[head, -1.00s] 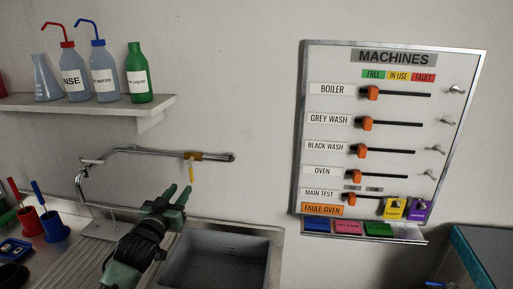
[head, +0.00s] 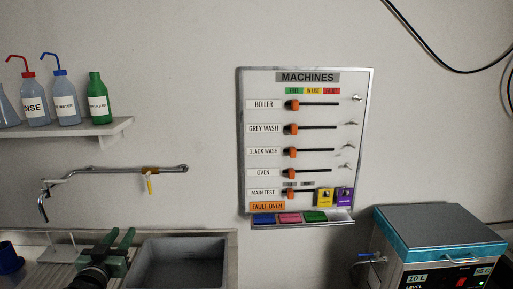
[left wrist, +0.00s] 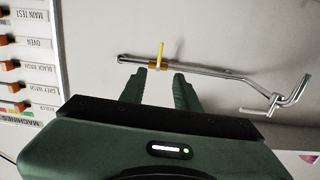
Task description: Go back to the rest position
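My left gripper (head: 118,246) is low in the head view, in front of the drainer and left of the sink basin. Its two green fingers are apart with nothing between them. In the left wrist view the same open fingers (left wrist: 160,88) point toward the wall, with the tap pipe (left wrist: 205,70) and its yellow tag beyond them. My right gripper is not seen in either view.
The sink basin (head: 180,264) lies right of the gripper. The tap (head: 110,174) is on the wall above. A machines board (head: 305,150) hangs at centre. A blue-rimmed bath (head: 440,232) stands at the right. A bottle shelf (head: 75,132) is upper left.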

